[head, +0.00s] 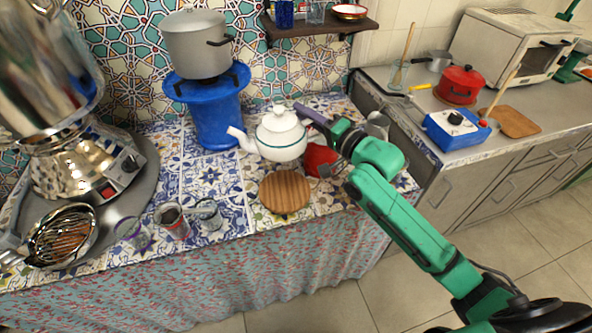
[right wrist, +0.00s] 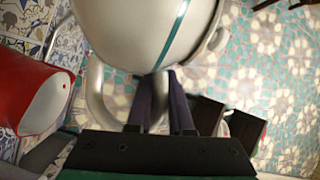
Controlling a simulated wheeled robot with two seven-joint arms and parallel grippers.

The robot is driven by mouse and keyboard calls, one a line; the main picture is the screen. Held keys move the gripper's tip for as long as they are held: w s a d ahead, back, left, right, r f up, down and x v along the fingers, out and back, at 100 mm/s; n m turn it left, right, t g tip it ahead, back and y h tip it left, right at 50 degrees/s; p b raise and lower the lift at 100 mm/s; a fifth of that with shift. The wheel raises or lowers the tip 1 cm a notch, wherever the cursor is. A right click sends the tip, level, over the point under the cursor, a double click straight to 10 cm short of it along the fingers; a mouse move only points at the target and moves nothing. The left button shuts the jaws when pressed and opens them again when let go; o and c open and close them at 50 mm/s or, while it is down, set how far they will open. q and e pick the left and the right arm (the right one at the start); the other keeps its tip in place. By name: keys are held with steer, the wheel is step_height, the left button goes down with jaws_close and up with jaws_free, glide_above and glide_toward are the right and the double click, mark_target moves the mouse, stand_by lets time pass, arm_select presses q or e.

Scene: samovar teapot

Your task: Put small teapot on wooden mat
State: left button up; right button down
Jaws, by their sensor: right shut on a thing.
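The small white teapot (head: 281,137) has a green band, a lid and a spout pointing left. It appears upright and raised above the tiled counter, behind the mat in the head view. My right gripper (head: 315,117) is shut on its handle from the right. In the right wrist view, the dark fingers (right wrist: 165,102) are around the handle, and the teapot body (right wrist: 150,30) fills the top. The round wooden mat (head: 285,191) lies bare near the counter's front. My left gripper is not in view.
A red object (head: 319,158) stands below and right of the teapot, close to my gripper. A blue stand (head: 212,115) carries a grey pot at the back. Glasses (head: 207,215) stand left of the mat. A large metal samovar (head: 75,165) is at the left.

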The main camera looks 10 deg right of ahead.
step_height(320, 180, down, 15)
steer(key=shift+r+b, duration=0.1)
steer(key=shift+b, duration=0.35)
steer(key=c, duration=0.9)
jaws_free()
steer(key=shift+o, duration=0.3)
steer(key=v, duration=1.2)
steer(key=shift+d, duration=0.15)
